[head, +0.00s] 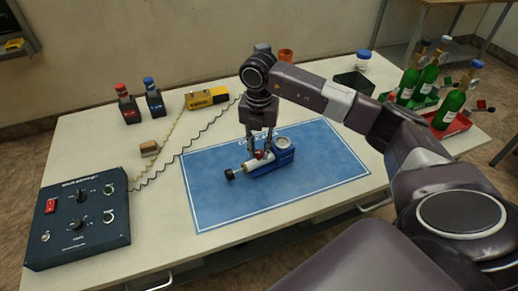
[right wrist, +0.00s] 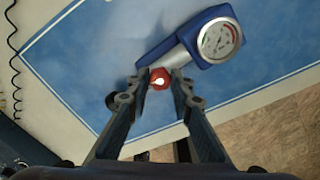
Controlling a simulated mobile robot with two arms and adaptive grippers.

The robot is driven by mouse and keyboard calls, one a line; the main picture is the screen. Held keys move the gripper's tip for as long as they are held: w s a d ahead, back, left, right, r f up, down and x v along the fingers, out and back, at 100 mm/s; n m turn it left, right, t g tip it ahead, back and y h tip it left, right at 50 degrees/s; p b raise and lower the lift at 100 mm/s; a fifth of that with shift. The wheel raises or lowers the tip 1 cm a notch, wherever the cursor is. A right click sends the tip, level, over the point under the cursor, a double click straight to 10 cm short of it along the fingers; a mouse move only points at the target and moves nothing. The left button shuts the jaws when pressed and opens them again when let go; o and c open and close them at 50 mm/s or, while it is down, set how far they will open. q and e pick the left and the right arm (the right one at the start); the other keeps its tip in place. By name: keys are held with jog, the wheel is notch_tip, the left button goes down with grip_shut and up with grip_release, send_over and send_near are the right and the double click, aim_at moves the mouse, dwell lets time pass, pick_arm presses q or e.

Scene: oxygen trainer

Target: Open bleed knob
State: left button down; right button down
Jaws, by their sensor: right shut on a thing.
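The blue regulator device (head: 272,164) with a round gauge (head: 282,143) lies on the blue mat (head: 320,160). The gauge also shows in the right wrist view (right wrist: 217,40). The red bleed knob (right wrist: 159,79) sits on the side of the device's metal body, between my right fingertips. My right gripper (right wrist: 160,80) points down from above and is shut on the red knob. In the head view the right gripper (head: 260,152) partly hides the knob. My left gripper is not in view.
A black control box (head: 77,222) stands at the left, with wires running towards a yellow meter (head: 206,97). Red and blue bottles (head: 154,97) stand at the back. Green bottles (head: 448,108) in trays stand at the right. The mat around the device is clear.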

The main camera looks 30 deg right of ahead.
aim_at(259, 153)
dwell(0.6)
jog(key=c, duration=1.7)
grip_release()
jog(key=shift+r, duration=0.1)
notch_tip(259, 153, up, 12)
jog(key=shift+f, duration=0.1)
